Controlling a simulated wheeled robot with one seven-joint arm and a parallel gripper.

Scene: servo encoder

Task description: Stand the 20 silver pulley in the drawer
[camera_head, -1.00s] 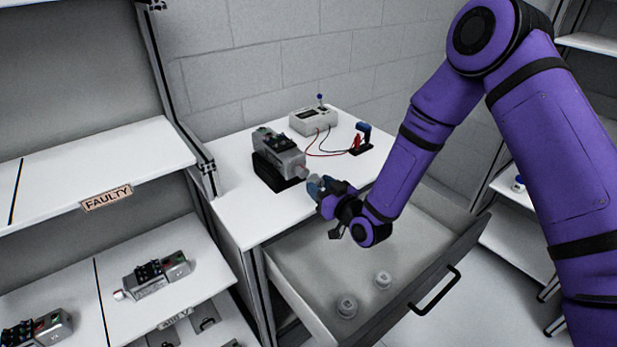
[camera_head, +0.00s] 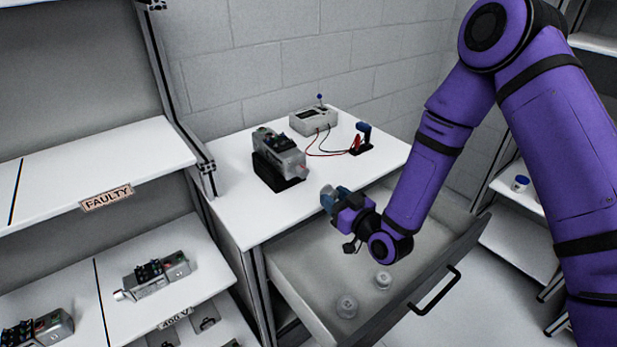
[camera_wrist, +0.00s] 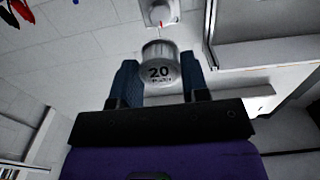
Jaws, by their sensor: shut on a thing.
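The silver pulley (camera_wrist: 160,67) marked "20" shows in the wrist view, held between the two blue fingertips. My gripper (camera_head: 328,196) is shut on it, above the table's front edge near the open drawer; it also shows in the wrist view (camera_wrist: 160,84). In the head view the pulley is hidden behind the fingers. The open drawer (camera_head: 312,280) lies below and in front of my gripper.
A servo unit (camera_head: 280,155) sits on a black stand on the white table. A meter box (camera_head: 313,121) with leads and a blue-and-black tool (camera_head: 362,138) stand behind it. Shelves with more servo units (camera_head: 157,275) are at the left. The drawer's back and left floor is clear.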

